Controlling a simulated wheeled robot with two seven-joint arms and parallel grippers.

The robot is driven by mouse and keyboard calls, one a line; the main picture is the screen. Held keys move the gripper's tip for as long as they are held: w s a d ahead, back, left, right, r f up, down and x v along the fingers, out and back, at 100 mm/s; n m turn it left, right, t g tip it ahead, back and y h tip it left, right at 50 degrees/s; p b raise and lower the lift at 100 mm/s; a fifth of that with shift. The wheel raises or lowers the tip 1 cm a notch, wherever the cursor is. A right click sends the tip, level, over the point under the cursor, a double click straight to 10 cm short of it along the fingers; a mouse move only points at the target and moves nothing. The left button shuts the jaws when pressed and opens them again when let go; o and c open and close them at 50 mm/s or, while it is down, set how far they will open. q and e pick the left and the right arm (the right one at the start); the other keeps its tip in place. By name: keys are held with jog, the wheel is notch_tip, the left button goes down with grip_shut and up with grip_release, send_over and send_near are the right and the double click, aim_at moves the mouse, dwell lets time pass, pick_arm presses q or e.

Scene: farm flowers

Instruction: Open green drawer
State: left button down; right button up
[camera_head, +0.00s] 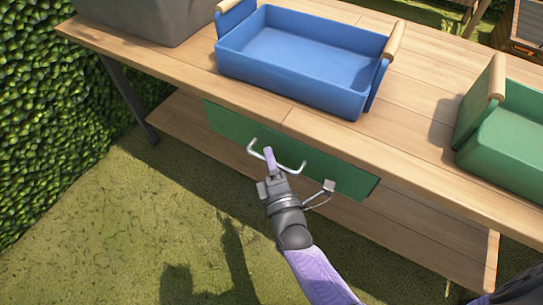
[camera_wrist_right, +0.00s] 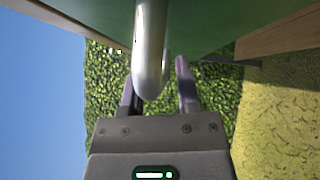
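The green drawer (camera_head: 330,168) sits under the front edge of the wooden table, its front close under the tabletop, and it looks closed. Its silver bar handle (camera_head: 291,168) sticks out from the front. My right gripper (camera_head: 269,155) is at the handle's left part, with fingertips reaching the bar. In the right wrist view, the handle (camera_wrist_right: 151,55) curves down close in front of my right gripper (camera_wrist_right: 160,85), whose two fingers stand apart. The handle covers part of one finger, and I cannot tell whether it touches them. My left gripper is not in view.
On the wooden table (camera_head: 420,115) stand a blue crate (camera_head: 290,80) with wooden handles, a green crate (camera_head: 505,150) at the right and a grey container (camera_head: 150,15) at back left. A lower shelf (camera_head: 440,245) lies below. A hedge (camera_head: 40,120) borders the left; grass in front is open.

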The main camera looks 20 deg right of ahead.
grip_shut()
dwell(0.6)
dwell(0.6)
